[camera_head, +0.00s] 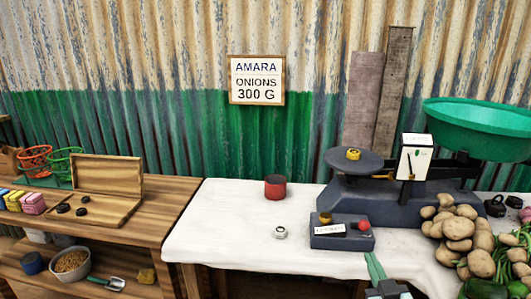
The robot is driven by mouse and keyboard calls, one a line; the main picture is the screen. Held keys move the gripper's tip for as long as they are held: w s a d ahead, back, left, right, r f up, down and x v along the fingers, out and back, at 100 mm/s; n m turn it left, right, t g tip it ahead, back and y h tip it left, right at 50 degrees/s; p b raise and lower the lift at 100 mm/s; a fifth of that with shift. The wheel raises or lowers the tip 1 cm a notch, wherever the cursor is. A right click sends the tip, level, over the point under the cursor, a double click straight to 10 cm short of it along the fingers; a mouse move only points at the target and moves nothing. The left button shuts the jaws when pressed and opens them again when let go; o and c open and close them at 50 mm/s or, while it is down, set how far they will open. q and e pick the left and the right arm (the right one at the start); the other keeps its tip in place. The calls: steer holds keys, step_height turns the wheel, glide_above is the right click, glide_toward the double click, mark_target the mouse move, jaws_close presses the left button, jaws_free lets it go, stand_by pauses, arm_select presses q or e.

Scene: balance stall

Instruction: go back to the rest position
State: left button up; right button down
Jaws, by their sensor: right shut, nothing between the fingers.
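My right gripper (374,264) is at the bottom edge, right of centre, in front of the white-covered table. Its teal fingers are together and hold nothing. It is apart from the small dark box behind it. My left gripper is not in view. The dark blue balance (388,203) stands at the right of the table, with a brass weight (353,154) on its left plate (340,162) and a large green pan (478,119) on its right.
The small dark box (327,242) bears a brass weight and a red ball. A small silver piece (281,232) and a red tin (275,187) stand on the cloth (223,226). Potatoes (459,229) crowd the right. The cloth's left part is clear. A wooden bench (160,225) adjoins it.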

steer(key=s+a+f+n+g+y, duration=0.1)
steer(key=s+a+f+g+y, duration=0.25)
steer(key=s+a+f, duration=0.55)
steer(key=s+a+f+n+g+y, duration=0.2)
steer(key=s+a+f+g, duration=0.25)
steer(key=s+f, duration=0.8)
arm_select(q)
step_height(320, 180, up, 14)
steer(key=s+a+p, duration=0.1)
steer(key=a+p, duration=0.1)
steer(key=p, duration=1.6)
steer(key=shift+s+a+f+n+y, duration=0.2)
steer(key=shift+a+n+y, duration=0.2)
arm_select(e)
step_height(320, 180, up, 13)
steer(key=s+d+m, duration=0.1)
steer(key=s, duration=0.1)
steer(key=shift+d+f+h, duration=0.15)
steer(key=shift+d+h, duration=0.1)
steer(key=shift+h, duration=0.1)
